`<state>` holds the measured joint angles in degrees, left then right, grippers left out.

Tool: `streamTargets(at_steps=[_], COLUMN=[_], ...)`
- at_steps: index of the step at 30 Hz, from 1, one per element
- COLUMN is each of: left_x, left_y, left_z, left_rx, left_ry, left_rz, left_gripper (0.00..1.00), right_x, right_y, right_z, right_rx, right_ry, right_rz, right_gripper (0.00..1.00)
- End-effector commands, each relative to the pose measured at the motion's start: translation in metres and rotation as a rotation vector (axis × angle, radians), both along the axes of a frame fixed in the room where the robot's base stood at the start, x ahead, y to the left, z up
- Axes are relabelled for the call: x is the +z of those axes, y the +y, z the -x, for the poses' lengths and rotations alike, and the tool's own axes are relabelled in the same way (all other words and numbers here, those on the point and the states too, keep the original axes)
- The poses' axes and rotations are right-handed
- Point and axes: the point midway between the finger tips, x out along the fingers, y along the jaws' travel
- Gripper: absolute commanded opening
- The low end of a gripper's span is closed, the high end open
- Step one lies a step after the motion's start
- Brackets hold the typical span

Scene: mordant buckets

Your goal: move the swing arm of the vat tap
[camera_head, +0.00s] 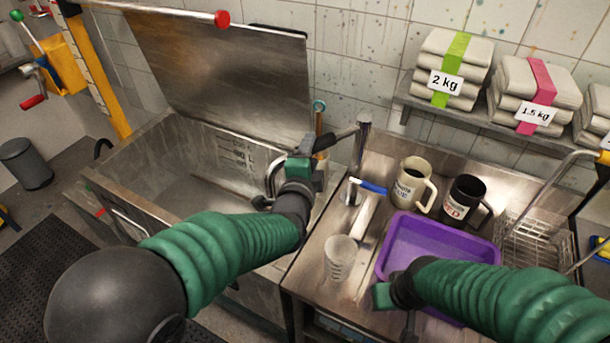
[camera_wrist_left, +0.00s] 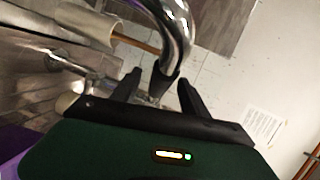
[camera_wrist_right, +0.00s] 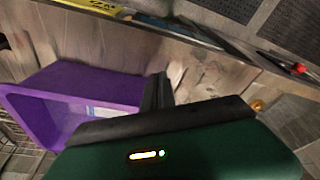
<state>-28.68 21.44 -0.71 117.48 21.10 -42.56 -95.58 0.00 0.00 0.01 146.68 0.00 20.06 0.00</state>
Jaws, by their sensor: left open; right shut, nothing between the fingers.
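The vat tap's chrome post (camera_head: 361,150) stands on the bench edge right of the steel vat (camera_head: 190,170). Its swing arm (camera_head: 342,136) reaches left from the post, partly behind my left gripper (camera_head: 278,190). A curved chrome spout (camera_head: 271,176) shows beside the gripper, over the vat's right side. In the left wrist view, the spout (camera_wrist_left: 172,30) curves down to a dark end between my open fingers (camera_wrist_left: 160,92); contact cannot be told. My right gripper (camera_head: 388,294) is shut and empty at the purple tray's left side. Its fingers (camera_wrist_right: 158,88) also show in the right wrist view.
The purple tray (camera_head: 390,250), a clear measuring cup (camera_head: 340,258), a cream mug (camera_head: 411,184) and a black mug (camera_head: 464,199) stand on the bench. A blue-handled lever (camera_head: 370,187) sits by the post. The vat's lid (camera_head: 220,70) is raised. A wire rack (camera_head: 535,250) is right.

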Motion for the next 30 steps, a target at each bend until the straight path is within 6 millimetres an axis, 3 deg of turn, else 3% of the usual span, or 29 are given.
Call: streamTargets(at_steps=[6, 13, 18, 26, 30], left_x=[0.008, 0.016, 0.017, 0.017, 0.016], left_y=[0.012, 0.024, 0.027, 0.027, 0.036], left_z=[0.065, 0.115, 0.128, 0.128, 0.126], left_rx=[-0.004, -0.004, -0.003, -0.002, 0.009], left_ry=[-0.002, 0.001, 0.003, 0.004, 0.073], left_rz=[0.0, -0.001, -0.003, -0.003, 0.055], left_gripper=[0.52, 0.52, 0.52, 0.52, 0.52], right_x=[-0.01, -0.011, -0.011, -0.01, 0.005], right_y=[0.0, 0.0, 0.0, 0.0, 0.0], right_z=[0.0, 0.0, 0.0, 0.0, -0.004], right_rx=[0.0, 0.0, 0.0, 0.0, 0.007], right_ry=[0.0, 0.0, 0.0, 0.0, 0.006], right_rz=[0.0, 0.0, 0.0, 0.0, 0.003], right_gripper=[0.0, 0.0, 0.0, 0.0, 0.0])
